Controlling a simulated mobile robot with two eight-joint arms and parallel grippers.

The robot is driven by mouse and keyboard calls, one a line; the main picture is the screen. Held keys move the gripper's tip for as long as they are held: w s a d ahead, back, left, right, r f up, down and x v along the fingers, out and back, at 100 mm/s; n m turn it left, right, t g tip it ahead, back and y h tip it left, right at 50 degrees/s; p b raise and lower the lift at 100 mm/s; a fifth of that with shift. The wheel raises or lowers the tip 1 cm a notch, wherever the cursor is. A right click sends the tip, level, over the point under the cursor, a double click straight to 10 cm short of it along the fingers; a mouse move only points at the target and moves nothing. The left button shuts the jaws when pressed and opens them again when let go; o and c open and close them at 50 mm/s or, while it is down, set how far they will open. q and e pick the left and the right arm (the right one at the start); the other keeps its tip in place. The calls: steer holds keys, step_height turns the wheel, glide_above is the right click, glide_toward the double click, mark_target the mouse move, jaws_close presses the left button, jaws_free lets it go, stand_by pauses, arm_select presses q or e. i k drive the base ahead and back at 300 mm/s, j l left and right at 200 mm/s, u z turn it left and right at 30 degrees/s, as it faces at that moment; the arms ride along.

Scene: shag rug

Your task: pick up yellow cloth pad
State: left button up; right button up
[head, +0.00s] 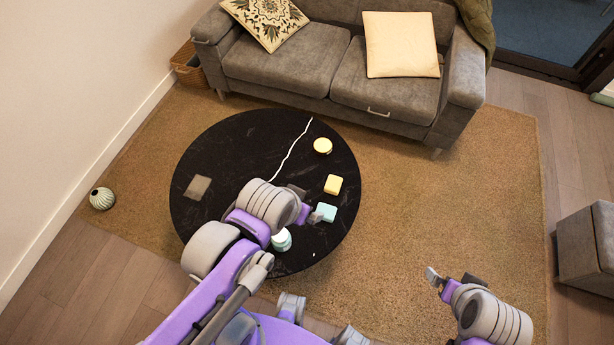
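The yellow cloth pad (333,184) is a small square block lying on the right part of the round black table (255,135). My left gripper (307,205) is over the table, just left of and below the pad in the picture. Its two fingers look spread apart with nothing between them. One fingertip is close to a teal square pad (326,212); I cannot tell whether they touch. My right gripper (452,277) is over the rug, right of the table, with its fingers apart and empty.
A grey sofa (290,68) stands behind. The rug (440,190) is clear on the right.

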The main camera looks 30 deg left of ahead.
mark_target(333, 186)
steer(key=u, duration=0.7)
steer(key=i+l, duration=0.25)
steer(key=l, duration=0.15)
steer(key=i+l+z, duration=0.15)
steer(key=l, duration=0.25)
steer(key=i+l, duration=0.35)
